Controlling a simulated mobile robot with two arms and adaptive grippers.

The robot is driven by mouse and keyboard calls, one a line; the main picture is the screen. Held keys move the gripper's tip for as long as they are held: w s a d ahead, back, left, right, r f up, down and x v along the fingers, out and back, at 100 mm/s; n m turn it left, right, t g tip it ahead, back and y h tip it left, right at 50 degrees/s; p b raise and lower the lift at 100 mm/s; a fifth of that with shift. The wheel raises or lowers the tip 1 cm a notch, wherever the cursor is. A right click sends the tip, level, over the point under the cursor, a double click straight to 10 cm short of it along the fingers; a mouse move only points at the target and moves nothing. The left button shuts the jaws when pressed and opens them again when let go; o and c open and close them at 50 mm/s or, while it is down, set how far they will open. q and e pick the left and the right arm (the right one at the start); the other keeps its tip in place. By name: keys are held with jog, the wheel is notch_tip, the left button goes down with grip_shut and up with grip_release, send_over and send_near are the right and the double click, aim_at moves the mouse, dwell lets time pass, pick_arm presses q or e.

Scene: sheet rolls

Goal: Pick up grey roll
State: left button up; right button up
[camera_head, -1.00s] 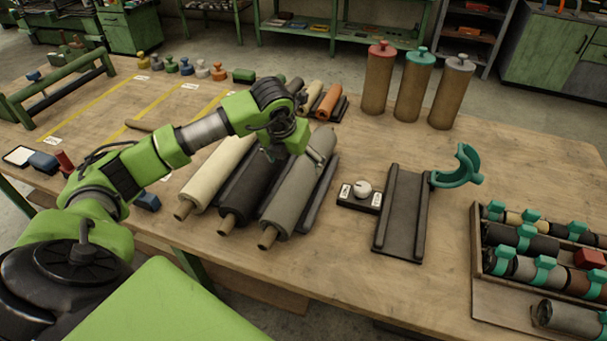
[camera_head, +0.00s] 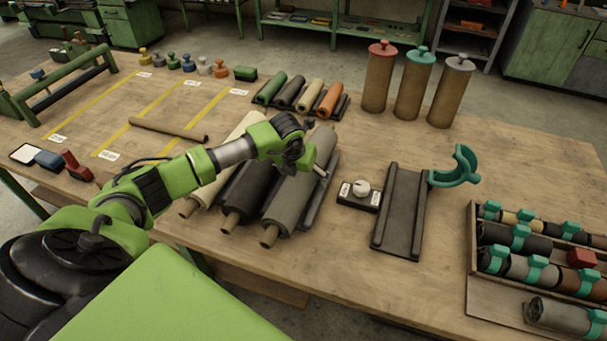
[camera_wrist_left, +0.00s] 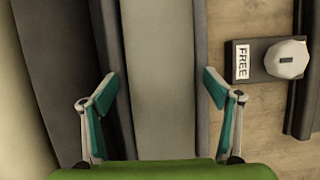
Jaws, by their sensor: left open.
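The grey roll (camera_head: 288,205) lies on the table at the right end of a rack of large rolls, beside a black roll (camera_head: 245,195) and a cream roll (camera_head: 207,192). My left gripper (camera_head: 318,167) is over the grey roll and hides part of it in the head view. In the left wrist view the grey roll (camera_wrist_left: 160,75) runs lengthwise between the two open fingers of my left gripper (camera_wrist_left: 160,100). Nothing is held. Whether the fingers touch the roll I cannot tell. My right gripper is in neither view.
A small box with a white knob (camera_head: 361,190) stands just right of the rack, then a dark tray (camera_head: 402,215) and a teal clamp (camera_head: 456,168). Several small rolls (camera_head: 298,95) lie behind. A crate of banded rolls (camera_head: 474,262) is at the right.

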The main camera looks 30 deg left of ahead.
pick_arm(q)
jog(key=c, duration=1.9)
jog(key=shift+w+r, duration=0.2)
jog(key=shift+r, duration=0.2)
jog(key=shift+c, duration=1.3)
jog(key=shift+a+f, duration=0.1)
